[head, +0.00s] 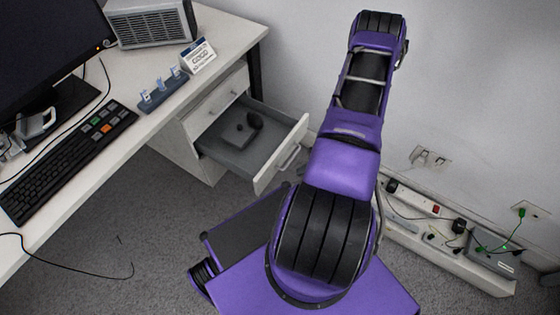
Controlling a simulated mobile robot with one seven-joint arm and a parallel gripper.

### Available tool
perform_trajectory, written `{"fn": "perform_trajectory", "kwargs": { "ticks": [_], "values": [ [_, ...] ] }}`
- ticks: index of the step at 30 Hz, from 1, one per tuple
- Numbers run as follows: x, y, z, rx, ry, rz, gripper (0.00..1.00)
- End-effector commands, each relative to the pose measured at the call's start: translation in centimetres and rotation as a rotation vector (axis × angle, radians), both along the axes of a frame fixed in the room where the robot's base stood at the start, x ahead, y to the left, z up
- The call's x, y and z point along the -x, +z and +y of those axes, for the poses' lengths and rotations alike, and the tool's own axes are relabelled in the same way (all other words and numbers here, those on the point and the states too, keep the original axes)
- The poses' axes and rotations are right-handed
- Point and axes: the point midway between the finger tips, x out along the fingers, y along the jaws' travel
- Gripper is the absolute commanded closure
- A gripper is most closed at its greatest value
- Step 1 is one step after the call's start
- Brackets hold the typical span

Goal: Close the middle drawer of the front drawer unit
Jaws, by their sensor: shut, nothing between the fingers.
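The white drawer unit (180,153) stands under the right end of the desk. Its top drawer (218,106) is shut. The drawer below it, the middle drawer (283,155), is pulled well out, with its front facing right and a handle (291,157) on that front. Inside lie a dark flat box and a dark rounded object (254,121). Anything lower on the unit is hidden by the open drawer and my base. My purple arm rises to the right of the drawer front.
The white desk (150,80) carries a keyboard (68,160), a monitor, a blue holder, a small sign and a grey box-like device (150,22). A wall ledge (440,235) with power strips and cables runs at right. Carpet is clear at lower left, apart from a hanging cable.

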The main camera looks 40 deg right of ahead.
Motion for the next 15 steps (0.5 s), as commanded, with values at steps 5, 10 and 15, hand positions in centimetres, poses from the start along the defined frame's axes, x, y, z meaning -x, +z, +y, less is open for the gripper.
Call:
{"fn": "perform_trajectory", "kwargs": {
  "ticks": [5, 10, 15],
  "values": [
    [0.4, -0.6, -0.5, -0.132, -0.338, -0.044, 1.0],
    [0.2, -0.6, -1.1, -0.198, -0.505, -0.069, 1.0],
    [-0.3, -1.0, -1.0, -0.213, -0.541, -0.074, 1.0]
  ]
}}
